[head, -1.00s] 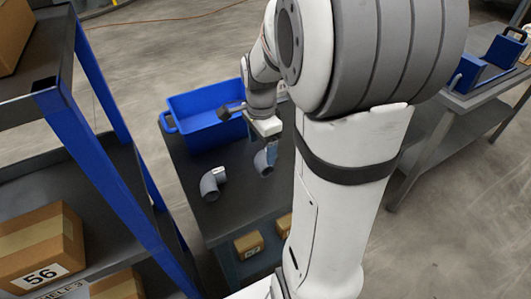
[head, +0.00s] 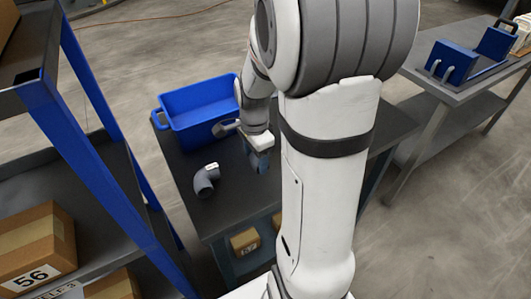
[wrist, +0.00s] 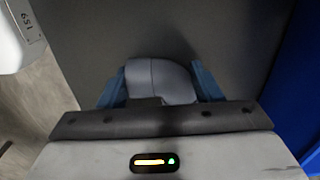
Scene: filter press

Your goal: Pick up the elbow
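A grey pipe elbow (wrist: 160,78) sits between the two blue fingers of my gripper (wrist: 160,88) in the wrist view. The fingers lie against its left and right sides with no visible gap, so my gripper looks shut on it. In the head view my gripper (head: 262,165) is low over the dark table, and this elbow is mostly hidden by my arm and gripper. A second grey elbow (head: 205,182) with a white label lies on the table to the left, apart from my gripper.
A blue bin (head: 197,104) stands at the table's far left, close behind my gripper. The dark table (head: 225,205) is clear at the front. Small cardboard boxes (head: 245,241) sit on its lower shelf. A blue-framed rack (head: 95,150) stands at left, another bench (head: 425,78) at right.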

